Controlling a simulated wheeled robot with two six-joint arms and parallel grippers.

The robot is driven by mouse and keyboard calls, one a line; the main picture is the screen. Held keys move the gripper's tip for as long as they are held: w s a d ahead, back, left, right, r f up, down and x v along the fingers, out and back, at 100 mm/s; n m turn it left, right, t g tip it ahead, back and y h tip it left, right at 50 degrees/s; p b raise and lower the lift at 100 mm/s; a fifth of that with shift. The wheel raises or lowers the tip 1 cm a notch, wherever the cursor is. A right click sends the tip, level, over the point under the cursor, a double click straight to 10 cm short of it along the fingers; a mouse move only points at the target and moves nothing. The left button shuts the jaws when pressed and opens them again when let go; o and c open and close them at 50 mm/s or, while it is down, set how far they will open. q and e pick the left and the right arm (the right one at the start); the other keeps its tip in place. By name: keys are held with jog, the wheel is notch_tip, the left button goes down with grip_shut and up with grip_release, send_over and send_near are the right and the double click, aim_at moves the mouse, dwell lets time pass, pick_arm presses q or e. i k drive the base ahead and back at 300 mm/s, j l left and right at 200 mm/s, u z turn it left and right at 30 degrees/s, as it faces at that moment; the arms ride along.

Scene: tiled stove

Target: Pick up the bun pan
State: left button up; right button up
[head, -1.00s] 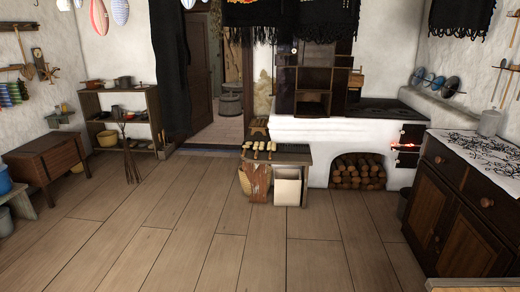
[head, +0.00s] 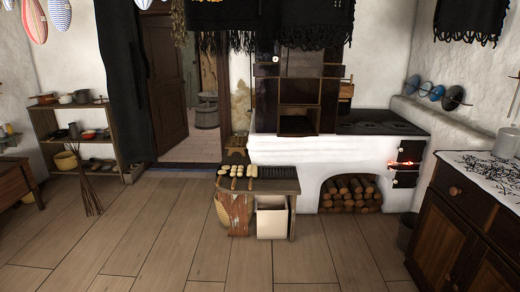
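Several small pale buns (head: 235,170) sit in rows at the left end of a low dark bench (head: 275,187) in front of the white tiled stove (head: 285,152). They are small in the head view, and I cannot tell whether a pan lies under them. No bun pan shows clearly. Neither of my grippers is in view.
A woven basket (head: 232,212) and a pale box (head: 272,219) are under the bench. Firewood (head: 349,195) fills the stove's arch. A dark wooden cabinet (head: 440,240) stands at right, a shelf (head: 80,140) at left. The plank floor (head: 180,235) before the bench is clear.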

aim_at(236, 172)
jog(key=i+z, duration=0.2)
jog(key=i, duration=0.45)
jog(key=i+z, duration=0.2)
jog(key=i, duration=0.45)
jog(key=i+j+z, duration=0.15)
jog(key=i, duration=0.45)
